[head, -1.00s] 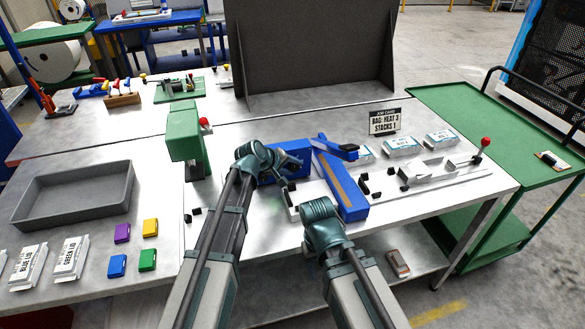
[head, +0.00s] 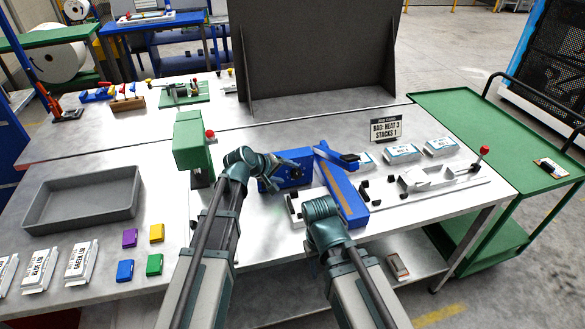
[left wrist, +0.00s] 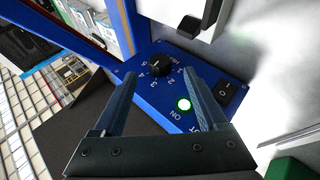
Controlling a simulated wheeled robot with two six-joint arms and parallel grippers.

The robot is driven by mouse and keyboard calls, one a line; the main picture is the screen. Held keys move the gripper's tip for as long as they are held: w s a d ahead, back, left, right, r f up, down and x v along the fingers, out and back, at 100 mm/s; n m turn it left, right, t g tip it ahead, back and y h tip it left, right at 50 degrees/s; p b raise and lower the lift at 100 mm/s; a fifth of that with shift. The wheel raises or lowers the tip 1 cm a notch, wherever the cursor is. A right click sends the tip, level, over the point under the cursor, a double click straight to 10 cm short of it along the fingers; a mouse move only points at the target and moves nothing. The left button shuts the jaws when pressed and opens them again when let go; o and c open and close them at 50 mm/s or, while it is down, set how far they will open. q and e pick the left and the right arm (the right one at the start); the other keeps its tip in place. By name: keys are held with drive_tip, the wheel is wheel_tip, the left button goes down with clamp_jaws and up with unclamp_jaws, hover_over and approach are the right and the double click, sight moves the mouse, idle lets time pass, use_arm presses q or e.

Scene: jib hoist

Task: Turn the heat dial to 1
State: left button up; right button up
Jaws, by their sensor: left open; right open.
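The blue sealer box (head: 292,184) stands on the metal table, with the black heat dial (head: 295,172) on its face. In the left wrist view the dial (left wrist: 160,66) sits on a blue panel (left wrist: 140,108) with numbers around it. Its small white mark is hard to read. In the head view my left gripper (head: 264,178) is left of the box. My right gripper (head: 312,206) is low, its fingers mostly hidden.
A job card (head: 385,128) reads "BAG: HEAT 3 STACKS 1". A green press (head: 192,145) with a red knob stands left of my left arm. A long blue bar (head: 345,190) lies right of the box. A grey tray (head: 82,198) and coloured blocks occupy the left.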

use_arm(q)
drive_tip(key=p+v, duration=0.4)
drive_tip(key=v, duration=0.4)
